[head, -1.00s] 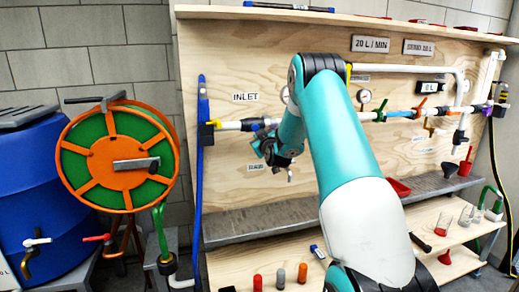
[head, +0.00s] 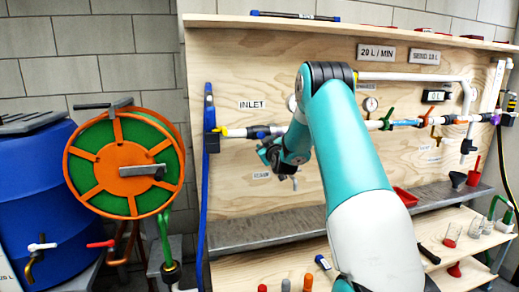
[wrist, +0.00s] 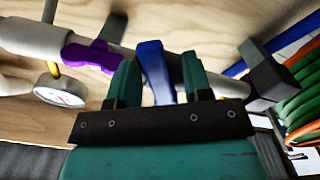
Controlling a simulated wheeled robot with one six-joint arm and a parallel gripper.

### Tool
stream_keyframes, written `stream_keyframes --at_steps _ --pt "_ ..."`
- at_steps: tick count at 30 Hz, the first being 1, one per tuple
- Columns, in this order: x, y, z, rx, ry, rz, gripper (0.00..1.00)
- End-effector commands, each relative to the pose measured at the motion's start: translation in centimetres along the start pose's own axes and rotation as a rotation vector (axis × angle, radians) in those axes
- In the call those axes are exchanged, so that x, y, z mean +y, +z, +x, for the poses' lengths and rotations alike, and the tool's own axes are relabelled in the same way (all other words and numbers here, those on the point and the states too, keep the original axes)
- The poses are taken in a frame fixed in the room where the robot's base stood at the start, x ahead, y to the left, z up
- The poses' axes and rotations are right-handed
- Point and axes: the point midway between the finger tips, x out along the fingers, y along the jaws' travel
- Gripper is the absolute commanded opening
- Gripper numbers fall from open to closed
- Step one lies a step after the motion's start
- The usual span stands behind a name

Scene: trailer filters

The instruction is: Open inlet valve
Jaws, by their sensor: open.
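The INLET sign (head: 252,105) is on the plywood board above the left end of the white pipe (head: 236,132). In the wrist view a blue valve handle (wrist: 153,62) stands out across the pipe, near its end on the reel side. My gripper (wrist: 163,82) is open, with one teal finger on each side of this handle. Whether either finger touches it I cannot tell. A purple valve handle (wrist: 92,56) lies along the pipe to the left. In the head view my gripper (head: 268,150) is just below the pipe, and my arm hides part of the pipe.
A pressure gauge (wrist: 62,92) hangs by the pipe in the wrist view. An orange and green hose reel (head: 125,165) and a blue barrel (head: 35,195) stand left of the board. A grey ledge (head: 250,228) runs below the board.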

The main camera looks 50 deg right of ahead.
Motion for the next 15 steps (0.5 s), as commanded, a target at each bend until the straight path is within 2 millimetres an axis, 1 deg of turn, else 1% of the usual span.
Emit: stream_keyframes --at_steps 5,15 --pt "0.06 -0.36 0.0 -0.002 0.0 0.044 0.46" --pt "-0.72 -0.89 -0.06 -0.003 -0.002 0.275 0.46"
